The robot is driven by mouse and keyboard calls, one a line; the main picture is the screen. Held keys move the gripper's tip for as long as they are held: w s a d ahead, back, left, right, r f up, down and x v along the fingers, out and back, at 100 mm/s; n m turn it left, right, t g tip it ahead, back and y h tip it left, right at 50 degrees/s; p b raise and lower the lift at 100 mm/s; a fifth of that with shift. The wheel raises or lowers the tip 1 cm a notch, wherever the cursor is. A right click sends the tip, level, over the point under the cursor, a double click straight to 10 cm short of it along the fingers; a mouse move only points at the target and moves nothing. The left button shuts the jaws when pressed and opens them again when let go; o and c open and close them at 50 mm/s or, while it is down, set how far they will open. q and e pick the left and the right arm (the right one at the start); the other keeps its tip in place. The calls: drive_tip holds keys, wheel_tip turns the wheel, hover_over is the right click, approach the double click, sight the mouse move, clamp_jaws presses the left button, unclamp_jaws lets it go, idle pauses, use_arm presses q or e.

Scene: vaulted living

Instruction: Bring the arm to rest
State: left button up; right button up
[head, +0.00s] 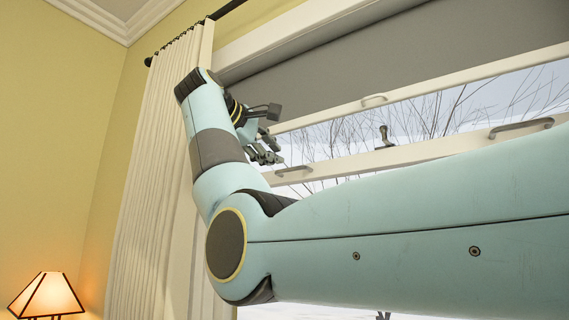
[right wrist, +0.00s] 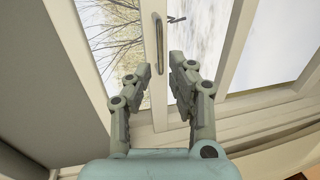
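My right arm (head: 400,235) is pale blue-green and comes in from the right of the head view, raised and bent at the elbow. My right gripper (head: 266,152) is in front of the window beside the curtain. In the right wrist view its two grey fingers (right wrist: 163,72) stand apart with nothing between them. A long window handle (right wrist: 159,45) shows beyond the fingertips; I cannot tell how far it is from them. My left gripper is not in view.
The window has a grey shade (head: 420,55), pale rails, a handle (head: 521,127) and a latch (head: 384,139). A cream curtain (head: 158,180) hangs left of the arm under a dark rod. A lit lamp (head: 47,296) stands at lower left. Bare branches show outside.

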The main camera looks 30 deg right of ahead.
drive_tip(key=shift+v, duration=1.15)
